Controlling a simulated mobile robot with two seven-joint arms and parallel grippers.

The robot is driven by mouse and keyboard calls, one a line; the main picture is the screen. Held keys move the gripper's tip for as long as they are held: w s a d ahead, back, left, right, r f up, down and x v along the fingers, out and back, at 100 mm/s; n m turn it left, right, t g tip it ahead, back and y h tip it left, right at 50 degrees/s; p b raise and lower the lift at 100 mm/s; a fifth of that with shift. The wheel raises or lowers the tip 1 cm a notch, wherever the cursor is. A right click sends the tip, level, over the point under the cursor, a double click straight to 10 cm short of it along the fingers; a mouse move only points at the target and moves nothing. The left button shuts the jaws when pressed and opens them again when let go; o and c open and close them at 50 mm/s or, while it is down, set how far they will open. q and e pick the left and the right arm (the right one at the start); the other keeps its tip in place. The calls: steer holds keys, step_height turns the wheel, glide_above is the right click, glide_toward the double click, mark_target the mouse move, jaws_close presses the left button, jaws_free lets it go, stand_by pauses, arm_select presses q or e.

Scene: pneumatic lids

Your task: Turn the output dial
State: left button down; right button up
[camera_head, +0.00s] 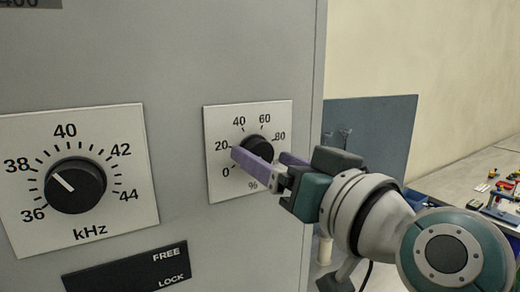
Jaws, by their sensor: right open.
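The percent dial (258,147) is a black knob on a white plate (222,185) marked 0 to 80 and beyond, on the grey cabinet front. No dial on view carries the word output. My right gripper (262,157) comes in from the right with its purple fingers apart. The fingers are at the lower part of the percent knob and partly hide it. I cannot tell whether they touch it. The knob's pointer mark is hidden. My left gripper is not in view.
Below is a black FREE/LOCK label (125,270). The cabinet's right edge is close to my right arm. A bench with small items (505,192) stands at the far right.

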steer(key=shift+w+a, duration=0.25)
steer(key=shift+w, duration=0.3)
steer(key=shift+c, duration=0.4)
jaws_close()
